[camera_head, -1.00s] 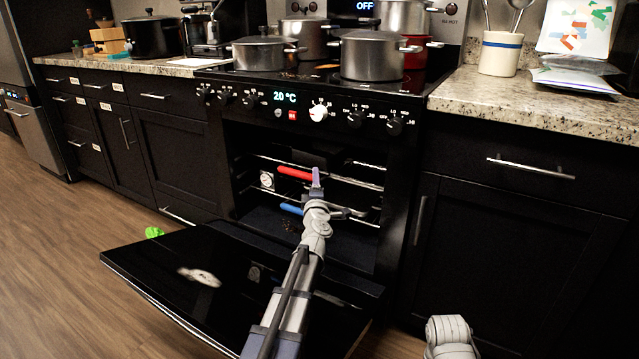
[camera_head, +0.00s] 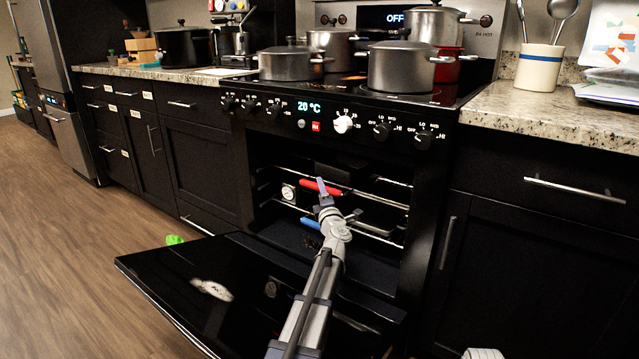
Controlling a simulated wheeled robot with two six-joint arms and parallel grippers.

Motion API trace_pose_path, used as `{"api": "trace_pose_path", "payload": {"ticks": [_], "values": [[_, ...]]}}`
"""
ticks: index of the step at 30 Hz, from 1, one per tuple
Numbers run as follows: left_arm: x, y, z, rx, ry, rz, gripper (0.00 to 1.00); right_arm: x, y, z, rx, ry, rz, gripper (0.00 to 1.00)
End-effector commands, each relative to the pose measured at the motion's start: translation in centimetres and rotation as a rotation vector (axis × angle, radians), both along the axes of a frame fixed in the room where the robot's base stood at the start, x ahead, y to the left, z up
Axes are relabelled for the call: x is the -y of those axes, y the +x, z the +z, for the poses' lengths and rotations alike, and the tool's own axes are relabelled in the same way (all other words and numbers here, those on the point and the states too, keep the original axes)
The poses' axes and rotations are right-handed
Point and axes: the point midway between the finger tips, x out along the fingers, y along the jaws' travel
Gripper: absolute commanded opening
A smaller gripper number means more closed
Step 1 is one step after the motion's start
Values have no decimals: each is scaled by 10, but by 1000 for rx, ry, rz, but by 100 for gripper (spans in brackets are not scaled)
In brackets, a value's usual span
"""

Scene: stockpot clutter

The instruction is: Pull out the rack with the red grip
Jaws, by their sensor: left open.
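The oven stands open in the middle of the view, its door (camera_head: 245,300) folded down. Inside, the upper rack (camera_head: 375,178) has a red grip (camera_head: 333,190) on its front edge, and a blue grip (camera_head: 309,223) shows lower down. My left gripper (camera_head: 323,190) is open at the red grip, its finger overlapping the grip in the picture. I cannot tell whether it touches or has the grip between its fingers. The arm hides part of the oven's inside.
A white dial (camera_head: 289,192) hangs at the left inside the oven. Lidded pots (camera_head: 398,68) stand on the stovetop above. Dark cabinets (camera_head: 540,260) flank the oven on the right. A bright green thing (camera_head: 175,240) lies on the floor left of the door. The wooden floor (camera_head: 60,270) at left is clear.

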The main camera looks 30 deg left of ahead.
Motion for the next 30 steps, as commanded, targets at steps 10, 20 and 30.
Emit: {"api": "trace_pose_path", "payload": {"ticks": [10, 20, 30], "values": [[-31, 36, 7, -1, 1, -1, 61, 0, 0, 7, -1, 0, 0, 50], [-31, 36, 7, 0, 0, -2, 53, 0, 0, 7, -1, 0, 0, 50], [-31, 36, 7, 0, 0, -2, 14, 0, 0, 7, -1, 0, 0, 50]]}}
